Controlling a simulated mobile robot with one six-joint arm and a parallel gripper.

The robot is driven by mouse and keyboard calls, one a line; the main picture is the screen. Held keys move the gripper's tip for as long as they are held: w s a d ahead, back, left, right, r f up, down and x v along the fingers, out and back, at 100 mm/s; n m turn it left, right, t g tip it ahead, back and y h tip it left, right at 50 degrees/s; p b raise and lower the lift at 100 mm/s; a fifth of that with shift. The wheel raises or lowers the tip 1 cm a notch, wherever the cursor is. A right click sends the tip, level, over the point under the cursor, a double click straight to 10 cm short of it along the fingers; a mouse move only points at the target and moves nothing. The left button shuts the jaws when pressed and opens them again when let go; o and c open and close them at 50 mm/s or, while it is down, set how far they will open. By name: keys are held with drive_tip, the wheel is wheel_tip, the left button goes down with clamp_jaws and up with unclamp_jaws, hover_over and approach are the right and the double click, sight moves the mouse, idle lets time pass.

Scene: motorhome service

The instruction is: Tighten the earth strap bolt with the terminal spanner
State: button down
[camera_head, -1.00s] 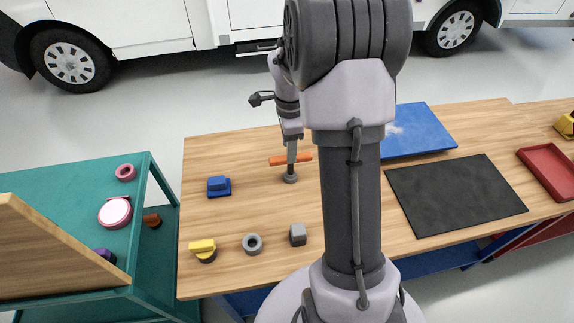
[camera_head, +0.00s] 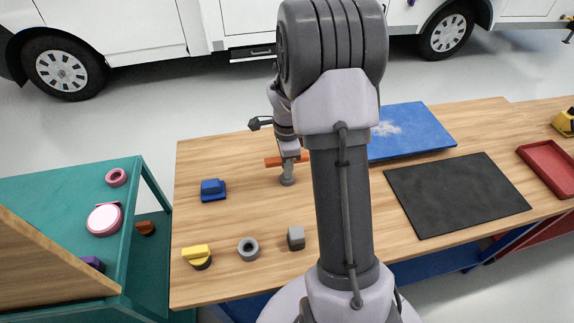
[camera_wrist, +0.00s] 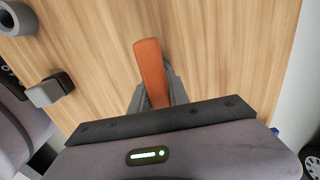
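An orange bar-shaped handle (camera_head: 272,162), which I take to be the terminal spanner, sits above the work table at its left half. It also shows in the wrist view (camera_wrist: 150,66). My gripper (camera_head: 288,167) points down at the handle, and its dark fingers lie on either side of it in the wrist view (camera_wrist: 158,92). The frames do not show whether they press on it. A grey round piece (camera_head: 287,180) stands directly under the handle; I cannot tell whether it is the spanner's socket or the earth strap bolt. No strap is clearly seen.
On the wooden table (camera_head: 230,225) lie a blue block (camera_head: 213,189), a yellow piece (camera_head: 196,253), a grey ring (camera_head: 248,249) and a grey block (camera_head: 296,238). A black mat (camera_head: 455,195), blue board (camera_head: 410,130) and red tray (camera_head: 548,166) are right. A teal cart (camera_head: 60,185) stands left.

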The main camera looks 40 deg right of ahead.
idle(0.3)
wheel_tip(320, 180, up, 4)
drive_tip(key=shift+p, duration=1)
drive_tip(key=s+r+p, duration=0.1)
drive_tip(key=s+p, duration=0.1)
drive_tip(key=s, duration=1.4)
drive_tip(key=shift+d, duration=0.4)
drive_tip(key=c, duration=2.1)
unclamp_jaws()
clamp_jaws()
